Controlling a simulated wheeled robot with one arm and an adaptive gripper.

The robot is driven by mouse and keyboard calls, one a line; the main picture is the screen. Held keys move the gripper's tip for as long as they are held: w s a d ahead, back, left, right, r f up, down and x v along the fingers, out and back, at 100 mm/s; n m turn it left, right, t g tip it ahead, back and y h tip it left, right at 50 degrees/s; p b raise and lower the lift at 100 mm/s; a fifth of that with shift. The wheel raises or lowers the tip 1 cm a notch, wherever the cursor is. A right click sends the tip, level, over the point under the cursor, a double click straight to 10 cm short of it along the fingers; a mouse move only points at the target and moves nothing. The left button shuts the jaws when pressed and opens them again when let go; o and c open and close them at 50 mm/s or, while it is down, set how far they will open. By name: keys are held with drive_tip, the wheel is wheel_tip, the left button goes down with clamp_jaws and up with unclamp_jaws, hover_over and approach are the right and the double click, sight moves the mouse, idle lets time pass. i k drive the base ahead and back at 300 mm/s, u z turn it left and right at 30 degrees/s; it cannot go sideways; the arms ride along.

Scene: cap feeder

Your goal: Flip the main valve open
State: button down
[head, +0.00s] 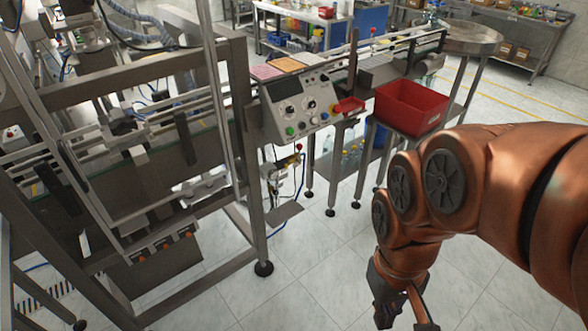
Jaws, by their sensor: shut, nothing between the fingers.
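Below the control panel (300,103), on the machine's frame, is a small air-line assembly (284,167) with brass-coloured and red parts and thin hoses hanging down. A small red part (298,147) at its top may be the main valve's handle; it is too small to tell its position. My gripper (405,318) hangs at the bottom of the head view, low over the floor, to the right of and nearer than the assembly. It is shut and empty, well apart from the valve, and its tips run close to the picture's lower edge.
The machine's metal frame (258,215) fills the left side, with a foot on the floor. Tiled floor (320,265) between frame and gripper is clear.

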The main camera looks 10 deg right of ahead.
sight(299, 146)
drive_tip(key=u, duration=0.7)
drive_tip(key=i, duration=0.9)
drive_tip(key=u, duration=0.8)
